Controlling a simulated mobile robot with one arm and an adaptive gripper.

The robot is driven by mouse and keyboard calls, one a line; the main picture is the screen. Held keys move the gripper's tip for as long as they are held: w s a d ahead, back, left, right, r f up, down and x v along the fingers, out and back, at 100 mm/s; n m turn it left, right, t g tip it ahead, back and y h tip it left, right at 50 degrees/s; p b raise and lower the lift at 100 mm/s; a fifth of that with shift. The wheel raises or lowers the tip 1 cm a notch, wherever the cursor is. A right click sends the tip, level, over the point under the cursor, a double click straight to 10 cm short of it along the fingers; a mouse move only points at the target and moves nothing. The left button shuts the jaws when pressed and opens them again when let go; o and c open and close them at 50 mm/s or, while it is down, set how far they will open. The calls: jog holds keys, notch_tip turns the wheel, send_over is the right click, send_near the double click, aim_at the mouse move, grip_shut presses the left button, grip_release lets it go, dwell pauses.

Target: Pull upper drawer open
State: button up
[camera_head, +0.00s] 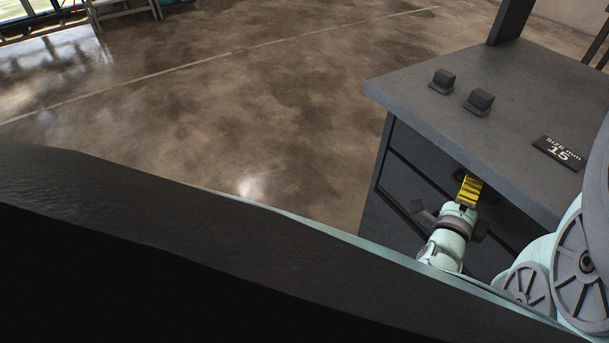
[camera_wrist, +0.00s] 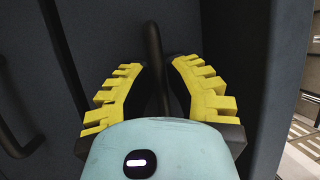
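A dark grey cabinet (camera_head: 400,88) stands at the right in the head view. Its upper drawer (camera_head: 425,150) is the front panel just below the top and looks closed. My gripper (camera_head: 470,187) is at this front, its yellow fingers partly under the top's overhang. In the wrist view, the two yellow fingers of my gripper (camera_wrist: 158,68) are apart, one on each side of a dark bar handle (camera_wrist: 153,45) on the drawer front. Gaps show between handle and fingers. The handle's near end is hidden behind the gripper body.
A second handle (camera_wrist: 14,140) shows at the left of the wrist view. Two small dark blocks (camera_head: 442,80) (camera_head: 479,101) and a labelled plate (camera_head: 559,151) lie on the cabinet top. The concrete floor (camera_head: 230,110) to the left is clear.

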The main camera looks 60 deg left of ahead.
grip_shut()
jog(key=shift+s, duration=0.15)
